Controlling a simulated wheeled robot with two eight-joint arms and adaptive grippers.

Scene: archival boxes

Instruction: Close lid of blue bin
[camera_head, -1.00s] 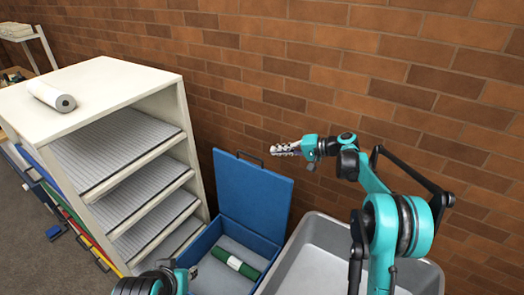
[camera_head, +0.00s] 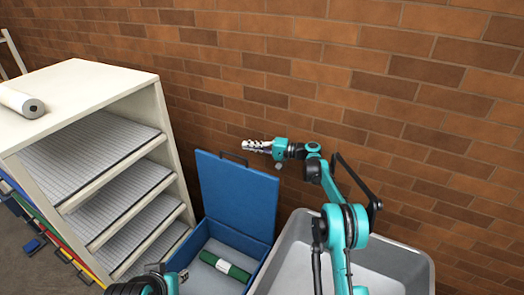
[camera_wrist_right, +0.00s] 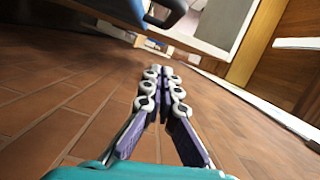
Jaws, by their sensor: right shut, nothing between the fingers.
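The blue bin (camera_head: 262,262) stands on the floor between the shelf and a grey tub. Its blue lid (camera_head: 236,198) is open, standing nearly upright with a dark handle (camera_head: 233,158) at its top edge. A green roll with a white band (camera_head: 226,267) lies inside. My right gripper (camera_head: 248,146) is shut and empty, just above the lid's top edge and right of the handle. In the right wrist view, its fingers (camera_wrist_right: 163,72) are together, with part of the blue lid (camera_wrist_right: 135,8) beyond at the top. My left gripper (camera_head: 184,275) is at the bottom edge, mostly cut off.
A white shelf unit (camera_head: 100,78) with grey shelves stands left of the bin, with a white paper roll (camera_head: 22,102) on top. The grey tub (camera_head: 290,232) stands right of the bin, below my right arm. A brick wall (camera_head: 400,60) runs behind everything.

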